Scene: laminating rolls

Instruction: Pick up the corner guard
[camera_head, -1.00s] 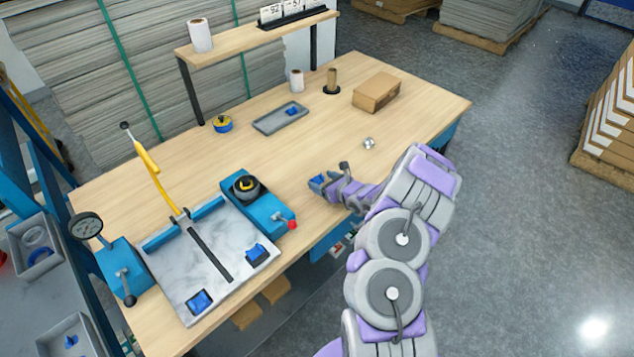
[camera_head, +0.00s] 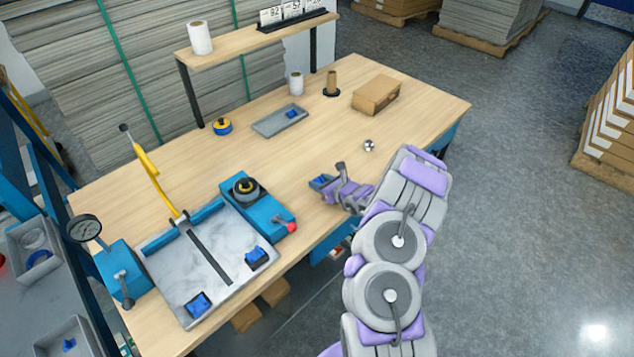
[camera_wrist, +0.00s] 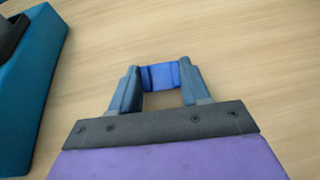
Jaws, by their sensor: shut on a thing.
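My gripper (camera_wrist: 160,88) is shut on a blue corner guard (camera_wrist: 160,75) in the wrist view, with one finger against each side of it. The head view also shows my gripper (camera_head: 326,184) over the wooden table, with the small blue corner guard (camera_head: 318,181) at its tip. From these views I cannot tell whether the guard touches the table. Two other blue guards sit on the marble plate, one at its front corner (camera_head: 199,304) and one at its right corner (camera_head: 257,257). Another blue piece (camera_head: 292,113) lies in the grey tray (camera_head: 268,127).
The blue device with a black knob and red end (camera_head: 262,212) stands left of my gripper. A silver nut-like part (camera_head: 369,146), a cardboard box (camera_head: 376,94), a white roll (camera_head: 296,84) and a yellow-blue tape dispenser (camera_head: 222,126) stand farther back. The table's middle is clear.

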